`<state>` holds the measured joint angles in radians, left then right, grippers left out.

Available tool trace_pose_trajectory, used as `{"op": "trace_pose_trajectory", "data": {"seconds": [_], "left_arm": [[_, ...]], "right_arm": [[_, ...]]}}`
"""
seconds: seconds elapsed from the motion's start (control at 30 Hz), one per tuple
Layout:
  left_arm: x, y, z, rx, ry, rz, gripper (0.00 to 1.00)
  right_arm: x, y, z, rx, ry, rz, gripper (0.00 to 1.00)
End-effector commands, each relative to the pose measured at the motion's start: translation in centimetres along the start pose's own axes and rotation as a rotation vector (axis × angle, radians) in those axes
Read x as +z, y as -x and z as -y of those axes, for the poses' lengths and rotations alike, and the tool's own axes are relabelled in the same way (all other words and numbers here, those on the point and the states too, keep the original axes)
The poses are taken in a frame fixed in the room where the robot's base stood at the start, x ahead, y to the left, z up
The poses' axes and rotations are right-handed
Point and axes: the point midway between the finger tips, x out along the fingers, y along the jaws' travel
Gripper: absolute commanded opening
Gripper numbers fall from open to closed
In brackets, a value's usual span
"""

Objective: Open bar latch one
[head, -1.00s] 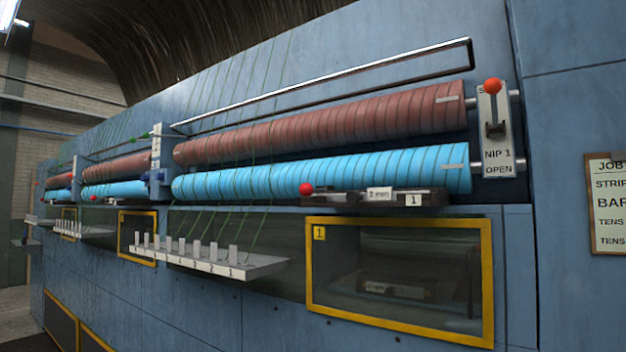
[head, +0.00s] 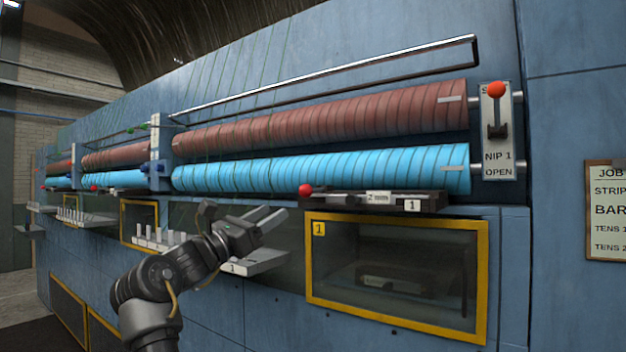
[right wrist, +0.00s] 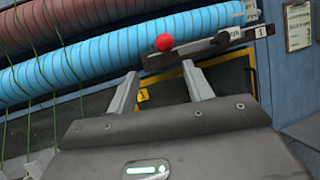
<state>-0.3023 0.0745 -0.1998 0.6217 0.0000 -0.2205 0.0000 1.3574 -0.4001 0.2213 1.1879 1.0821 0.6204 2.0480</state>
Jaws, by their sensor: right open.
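The dark bar (head: 405,198) under the blue roller carries labels "2 mm" and "1". A red ball knob (head: 306,189) sits at its left end, and I take this to be bar latch one. In the right wrist view the red knob (right wrist: 164,42) shows just beyond the fingertips, with the bar (right wrist: 205,47) running up to the right. My right gripper (head: 270,217) is open and empty, left of and slightly below the knob, apart from it. In the wrist view my right gripper (right wrist: 160,72) has its fingers spread. My left gripper is out of view.
A yellow-framed window (head: 398,335) lies below the bar. A pegged shelf (head: 255,266) is partly behind my right arm. A red-knobbed lever on the "NIP 1 OPEN" plate (head: 497,160) stands at the right. Blue (head: 320,170) and brown (head: 320,122) rollers are above.

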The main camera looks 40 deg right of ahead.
Motion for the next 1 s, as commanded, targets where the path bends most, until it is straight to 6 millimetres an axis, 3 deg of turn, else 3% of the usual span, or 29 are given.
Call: {"op": "trace_pose_trajectory", "data": {"seconds": [0.1,0.37,0.8,1.0], "left_arm": [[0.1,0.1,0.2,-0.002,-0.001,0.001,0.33],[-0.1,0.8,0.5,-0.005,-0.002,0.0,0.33],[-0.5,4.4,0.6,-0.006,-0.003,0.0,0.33],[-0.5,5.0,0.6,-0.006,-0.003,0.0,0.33]], "right_arm": [[1.3,-0.6,1.2,-0.034,-0.067,-0.02,0.51],[1.6,-1.7,1.4,-0.037,-0.077,-0.024,0.51],[1.6,-9.4,1.6,-0.038,-0.071,-0.019,0.51],[1.4,-11.1,1.7,-0.036,-0.072,-0.018,0.51]]}}
